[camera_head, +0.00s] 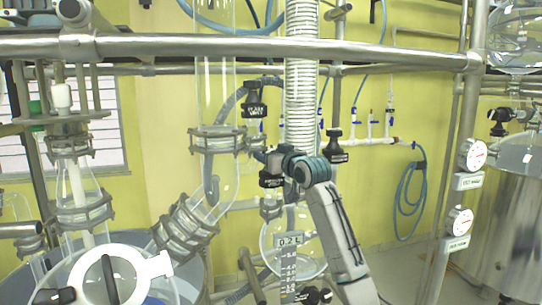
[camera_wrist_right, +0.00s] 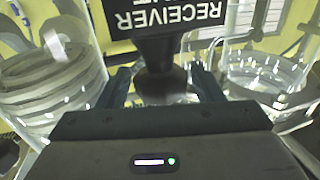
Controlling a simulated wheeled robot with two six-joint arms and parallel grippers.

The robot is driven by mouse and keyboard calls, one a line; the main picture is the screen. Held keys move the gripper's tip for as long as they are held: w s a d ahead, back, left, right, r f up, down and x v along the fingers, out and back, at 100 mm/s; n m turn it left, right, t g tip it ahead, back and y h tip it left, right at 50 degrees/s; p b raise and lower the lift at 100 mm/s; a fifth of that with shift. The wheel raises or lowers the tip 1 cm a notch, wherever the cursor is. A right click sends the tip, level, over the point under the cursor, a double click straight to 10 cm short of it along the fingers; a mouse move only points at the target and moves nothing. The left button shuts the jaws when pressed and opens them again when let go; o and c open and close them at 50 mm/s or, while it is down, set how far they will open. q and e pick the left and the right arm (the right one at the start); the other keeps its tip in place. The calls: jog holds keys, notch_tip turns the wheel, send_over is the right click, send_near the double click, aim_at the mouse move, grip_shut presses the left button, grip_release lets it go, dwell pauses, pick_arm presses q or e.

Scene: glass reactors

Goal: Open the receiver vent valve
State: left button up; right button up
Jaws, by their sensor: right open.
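The receiver vent valve (camera_head: 271,179) is a black handle with a white-lettered label, in the middle of the head view. Its label, "RECEIVER VENT" (camera_wrist_right: 168,17), is upside down and partly cut off at the top of the right wrist view. Below it hangs a dark rounded knob or stem (camera_wrist_right: 160,85). My right gripper (camera_head: 268,157) is at the valve, coming from the right. In the right wrist view its open fingers (camera_wrist_right: 161,88) stand on either side of the dark knob, with gaps visible. Contact cannot be told. My left gripper is not in view.
Another black labelled valve (camera_head: 254,103) is above and a further one (camera_head: 336,148) to the right. Glass column clamps (camera_head: 217,140) stand to the left. A steel rail (camera_head: 230,46) crosses above.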

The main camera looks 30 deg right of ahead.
jog(key=m+h, duration=0.2)
jog(key=h, duration=0.2)
jog(key=shift+a+m, duration=0.15)
jog(key=shift+m, duration=0.25)
jog(key=shift+m+g+h+b, duration=0.2)
jog(key=shift+m+g+h, duration=0.7)
jog(key=shift+h, duration=0.65)
jog(key=shift+m+g+h+b, duration=0.2)
jog(key=shift+m+g+h, duration=0.4)
jog(key=shift+m+h, duration=0.75)
jog(key=shift+n, duration=0.25)
jog(key=shift+c, duration=0.2)
jog(key=c, duration=0.7)
jog(key=shift+d+r+n+t+y+p, duration=0.2)
jog(key=shift+n+t+y+p, duration=0.2)
jog(key=shift+n+t+y, duration=0.15)
jog(key=n+t+y, duration=0.1)
jog(key=n+y, duration=0.1)
jog(key=y, duration=0.1)
jog(key=n+t+y, duration=0.1)
jog(key=n+y, duration=0.1)
jog(key=y, duration=0.1)
jog(key=shift+f+n+y, duration=0.2)
jog(key=shift+n+y, duration=0.05)
jog(key=shift+y, duration=0.1)
jog(key=shift+a+n+y, duration=0.1)
jog(key=shift+n+y, duration=1.4)
jog(key=shift+y, duration=0.7)
